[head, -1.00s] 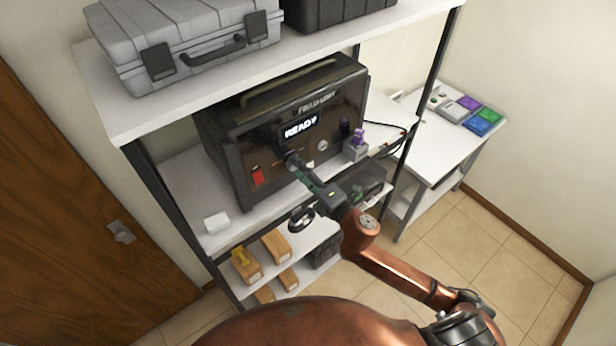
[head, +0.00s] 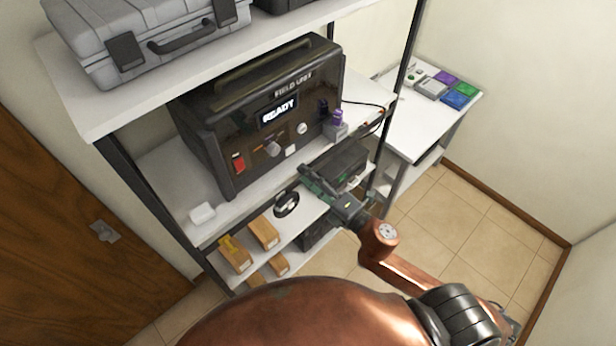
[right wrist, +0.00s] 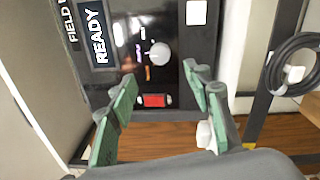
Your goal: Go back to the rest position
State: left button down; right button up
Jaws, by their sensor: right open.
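My right gripper (head: 312,180) is open and empty in the head view, in front of the dark testing unit (head: 215,150) and apart from it. In the right wrist view its two green-padded fingers (right wrist: 165,112) stand wide apart, with nothing between them. The unit's screen (head: 278,112) reads READY. Its grey knob (head: 272,149) and red switch (head: 238,163) show on the front panel, and the knob also shows in the right wrist view (right wrist: 160,54). My left gripper is not in view.
The unit stands on a white shelf (head: 160,175) beside a grey holder with a purple-topped item (head: 338,122). Boxes (head: 264,231) lie on the shelf below. A grey case (head: 150,40) sits above. A side table (head: 405,135) stands right. Tiled floor (head: 480,225) is free at right.

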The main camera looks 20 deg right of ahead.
dwell(0.3)
